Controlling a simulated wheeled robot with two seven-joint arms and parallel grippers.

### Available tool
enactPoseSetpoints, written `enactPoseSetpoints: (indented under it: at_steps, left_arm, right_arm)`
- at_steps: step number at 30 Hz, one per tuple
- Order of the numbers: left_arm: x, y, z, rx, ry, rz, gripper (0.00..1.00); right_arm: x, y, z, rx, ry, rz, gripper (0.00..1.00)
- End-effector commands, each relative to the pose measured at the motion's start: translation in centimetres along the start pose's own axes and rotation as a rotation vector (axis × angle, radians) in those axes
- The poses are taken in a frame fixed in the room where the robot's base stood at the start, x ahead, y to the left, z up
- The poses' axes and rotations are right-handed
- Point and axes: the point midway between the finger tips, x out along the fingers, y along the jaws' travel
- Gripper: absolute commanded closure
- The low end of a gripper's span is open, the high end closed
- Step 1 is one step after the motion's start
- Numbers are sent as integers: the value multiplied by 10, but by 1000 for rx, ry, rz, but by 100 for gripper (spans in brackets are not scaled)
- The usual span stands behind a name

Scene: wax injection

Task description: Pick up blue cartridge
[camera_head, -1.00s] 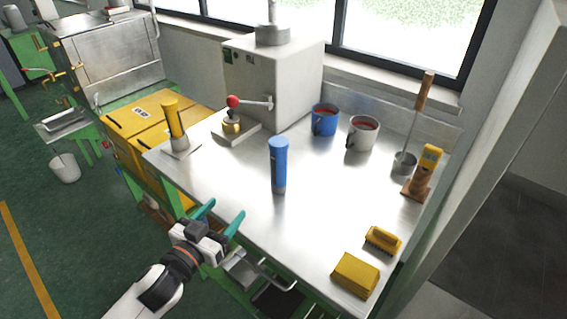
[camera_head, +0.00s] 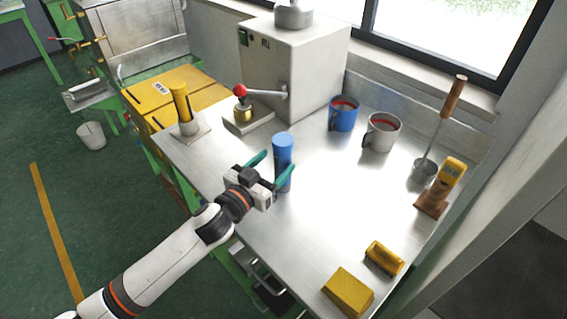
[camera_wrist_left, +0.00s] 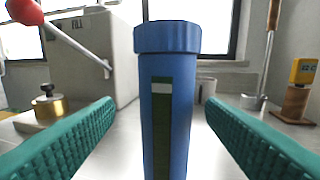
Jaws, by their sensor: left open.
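The blue cartridge (camera_head: 283,152) stands upright on the metal table. In the left wrist view it fills the middle (camera_wrist_left: 168,100), with a wide blue cap and a dark green stripe on its side. My left gripper (camera_head: 268,172) is open at the cartridge, its teal fingers (camera_wrist_left: 165,140) on either side of it. In the wrist view a gap shows between the cartridge and each finger. The cartridge's base is out of the wrist view. My right gripper is not in view.
Behind stand a grey machine (camera_head: 290,68) with a red-knobbed lever (camera_head: 240,91), a blue mug (camera_head: 343,114) and a grey mug (camera_head: 380,133). A yellow cartridge (camera_head: 181,103) stands at left. A yellow block (camera_head: 348,291) and brush (camera_head: 384,258) lie at front right.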

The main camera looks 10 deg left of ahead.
Motion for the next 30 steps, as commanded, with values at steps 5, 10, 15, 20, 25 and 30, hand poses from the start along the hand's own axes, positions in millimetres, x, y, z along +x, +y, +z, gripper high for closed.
enactPoseSetpoints:
  at_steps: [5, 10, 15, 20, 25, 30]
  left_arm:
    - [18, -3, 0, 0, -2, 0, 35]
    - [44, -5, -3, 1, -1, 1, 35]
    - [54, -6, -4, 0, 0, -1, 35]
    - [53, -5, -5, 0, 0, 0, 35]
    - [53, -5, -5, 0, 0, 0, 58]
    - [53, -5, -5, 0, 1, 0, 86]
  right_arm:
    - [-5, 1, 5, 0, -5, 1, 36]
    - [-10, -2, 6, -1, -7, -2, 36]
    - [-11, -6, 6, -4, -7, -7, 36]
    - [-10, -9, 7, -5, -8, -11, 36]
    - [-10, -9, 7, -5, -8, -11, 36]
    - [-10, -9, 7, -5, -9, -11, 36]
